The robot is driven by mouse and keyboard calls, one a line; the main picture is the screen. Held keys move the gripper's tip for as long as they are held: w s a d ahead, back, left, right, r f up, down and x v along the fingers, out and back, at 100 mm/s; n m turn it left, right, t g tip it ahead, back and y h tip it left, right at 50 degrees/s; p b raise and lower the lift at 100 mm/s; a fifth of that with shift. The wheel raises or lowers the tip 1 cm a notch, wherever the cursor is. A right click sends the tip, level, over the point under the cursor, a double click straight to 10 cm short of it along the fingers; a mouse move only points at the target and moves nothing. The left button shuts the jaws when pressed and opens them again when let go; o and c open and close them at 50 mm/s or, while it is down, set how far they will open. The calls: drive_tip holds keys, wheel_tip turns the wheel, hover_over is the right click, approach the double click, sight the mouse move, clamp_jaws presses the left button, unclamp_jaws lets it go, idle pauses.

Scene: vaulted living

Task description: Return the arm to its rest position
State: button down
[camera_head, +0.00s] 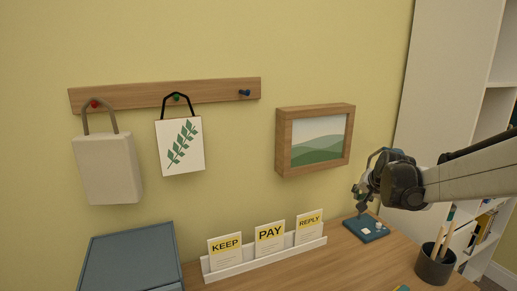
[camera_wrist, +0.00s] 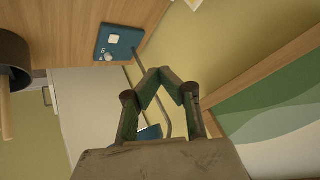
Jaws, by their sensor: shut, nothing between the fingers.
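My gripper (camera_head: 362,208) is at the right of the head view, at the end of my arm coming in from the right edge. Its fingers point down over a small blue tray (camera_head: 364,232) on the desk; whether they touch it I cannot tell. In the wrist view my gripper (camera_wrist: 156,72) shows its fingers drawn together at the tips, shut and empty. The blue tray also shows in the wrist view (camera_wrist: 128,35), beyond the fingertips, with small pale items on it.
A framed landscape (camera_head: 282,140) hangs left of my gripper. A pencil pot (camera_head: 435,268) stands on the desk (camera_head: 345,265) below my arm. A card holder (camera_head: 265,255) and blue-grey box (camera_head: 130,258) stand left. Two bags hang from a peg rail (camera_head: 220,91). Shelves (camera_head: 435,85) are behind.

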drive_tip(key=s+a+r+n, duration=0.1)
drive_tip(key=s+a+r, duration=0.15)
drive_tip(key=s, duration=0.45)
drive_tip(key=s+a+r+n, duration=0.1)
drive_tip(key=s+a+r, duration=0.1)
drive_tip(key=s+a, duration=0.35)
drive_tip(key=s+a+r+n, duration=0.1)
drive_tip(key=s+a+r, duration=0.1)
drive_tip(key=s, duration=0.6)
drive_tip(key=s+a+f+n, duration=0.1)
drive_tip(key=s+f, duration=0.1)
drive_tip(key=s, duration=0.7)
drive_tip(key=s+a+f+n+g, duration=0.1)
drive_tip(key=s+a+f+n, duration=0.1)
drive_tip(key=s, duration=0.7)
drive_tip(key=shift+s+a+f, duration=0.3)
drive_tip(key=shift+s+f, duration=0.05)
drive_tip(key=shift+f, duration=0.15)
